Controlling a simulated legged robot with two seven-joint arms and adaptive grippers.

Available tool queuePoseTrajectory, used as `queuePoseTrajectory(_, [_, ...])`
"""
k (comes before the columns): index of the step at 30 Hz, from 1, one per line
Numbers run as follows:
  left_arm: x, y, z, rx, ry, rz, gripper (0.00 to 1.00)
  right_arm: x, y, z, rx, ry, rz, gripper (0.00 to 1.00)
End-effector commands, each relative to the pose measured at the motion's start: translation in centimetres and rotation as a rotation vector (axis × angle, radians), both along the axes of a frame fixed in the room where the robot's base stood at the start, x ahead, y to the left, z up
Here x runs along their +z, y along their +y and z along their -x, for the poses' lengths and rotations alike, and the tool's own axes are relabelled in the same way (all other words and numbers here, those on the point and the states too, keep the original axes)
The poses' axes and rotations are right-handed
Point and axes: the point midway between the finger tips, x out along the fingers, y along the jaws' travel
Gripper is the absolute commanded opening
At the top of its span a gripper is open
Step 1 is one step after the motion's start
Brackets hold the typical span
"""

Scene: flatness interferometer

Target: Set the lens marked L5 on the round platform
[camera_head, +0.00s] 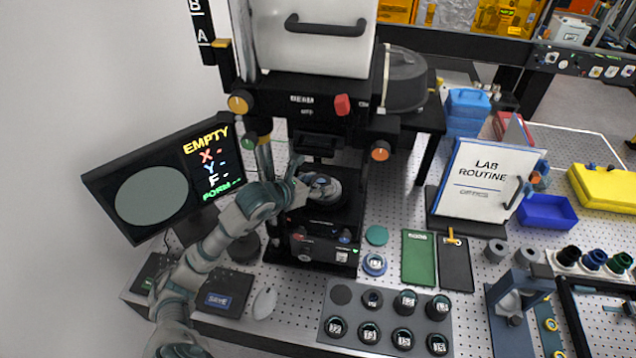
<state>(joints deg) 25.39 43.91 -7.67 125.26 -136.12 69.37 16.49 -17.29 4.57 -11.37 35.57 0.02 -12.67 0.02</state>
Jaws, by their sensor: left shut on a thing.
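My left gripper (300,185) reaches into the bay of the black interferometer and is shut on a round, pale lens (326,188) at its fingertips. The lens is over the dark round platform (325,207) inside the bay. I cannot tell whether it touches the platform, and its marking cannot be read. A blue-ringed round piece (375,263) with a small label sits on the perforated bench in front. My right gripper is not in view.
A grey rack (387,318) holds several dark lenses, with one empty place at its back left. The monitor (165,178) reads EMPTY. Green and black plates (419,258), a LAB ROUTINE board (487,178) and a blue bin (547,212) stand to the right. A mouse (265,303) lies in front.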

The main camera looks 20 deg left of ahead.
Motion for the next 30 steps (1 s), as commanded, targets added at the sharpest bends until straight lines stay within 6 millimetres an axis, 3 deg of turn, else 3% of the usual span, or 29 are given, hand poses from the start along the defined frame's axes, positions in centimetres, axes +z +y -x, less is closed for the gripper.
queuePoseTrajectory(3, [0.0, -0.2, 0.0, -0.004, -0.003, 0.001, 0.15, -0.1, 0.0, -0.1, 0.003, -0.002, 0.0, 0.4])
queuePoseTrajectory(4, [0.0, -0.3, 0.0, -0.005, -0.003, 0.001, 0.64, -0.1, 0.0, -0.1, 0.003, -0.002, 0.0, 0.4])
queuePoseTrajectory(6, [0.1, -0.3, 0.1, -0.006, -0.003, 0.002, 0.81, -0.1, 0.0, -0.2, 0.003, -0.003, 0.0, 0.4])
queuePoseTrajectory(18, [0.4, -0.1, 0.6, -0.008, -0.005, 0.003, 0.81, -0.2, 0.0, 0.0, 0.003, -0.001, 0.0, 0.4])
queuePoseTrajectory(30, [3.0, 1.4, 5.9, -0.008, -0.006, -0.002, 0.81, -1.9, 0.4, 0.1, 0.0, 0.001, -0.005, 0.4])
